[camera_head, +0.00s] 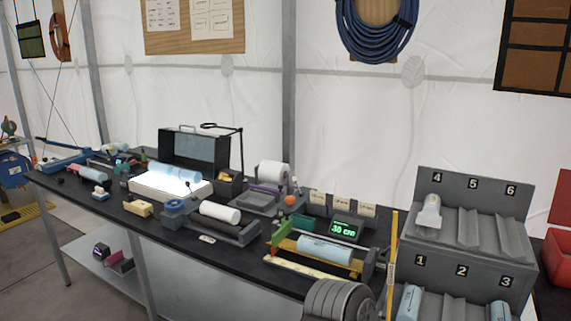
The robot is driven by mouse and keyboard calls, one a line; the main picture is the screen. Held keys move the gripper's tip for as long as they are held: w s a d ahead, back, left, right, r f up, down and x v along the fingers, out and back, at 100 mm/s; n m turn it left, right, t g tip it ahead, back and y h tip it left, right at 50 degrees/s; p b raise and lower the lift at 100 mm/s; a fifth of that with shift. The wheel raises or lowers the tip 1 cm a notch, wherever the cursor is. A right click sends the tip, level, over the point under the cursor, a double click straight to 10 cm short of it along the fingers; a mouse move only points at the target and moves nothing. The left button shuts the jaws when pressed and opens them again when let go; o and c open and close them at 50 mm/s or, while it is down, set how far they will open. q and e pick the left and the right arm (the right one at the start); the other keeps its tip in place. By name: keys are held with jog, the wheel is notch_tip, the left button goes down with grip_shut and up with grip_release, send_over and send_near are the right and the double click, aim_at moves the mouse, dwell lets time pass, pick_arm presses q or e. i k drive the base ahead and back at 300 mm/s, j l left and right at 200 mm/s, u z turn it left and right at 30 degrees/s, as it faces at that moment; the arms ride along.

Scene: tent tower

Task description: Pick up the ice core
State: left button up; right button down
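Several pale blue cylinders that look like ice cores are in view. One core (325,249) lies in a yellow-edged measuring tray (315,268) beside a green "30 cm" display (346,230). Another core (174,172) lies on a glowing light box (150,187). Two more cores (409,303) (500,311) show at slots 1 and 3 of the grey numbered rack (470,190), cut off by the lower edge. A whitish wrapped piece (429,212) sits in slot 4. Which core the task means I cannot tell. Neither of my grippers is in view.
A white cylinder (220,212) lies in a grey trough on the black bench. A ribbed grey round object (340,299) stands at the front edge. A yellow upright strip (391,264) stands left of the rack. A red bin (558,255) is at right. Slots 5 and 6 look empty.

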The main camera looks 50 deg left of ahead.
aim_at(186, 175)
jog(key=u, duration=1.8)
jog(key=z, duration=1.6)
jog(key=i+l, duration=0.9)
jog(key=u, duration=2.35)
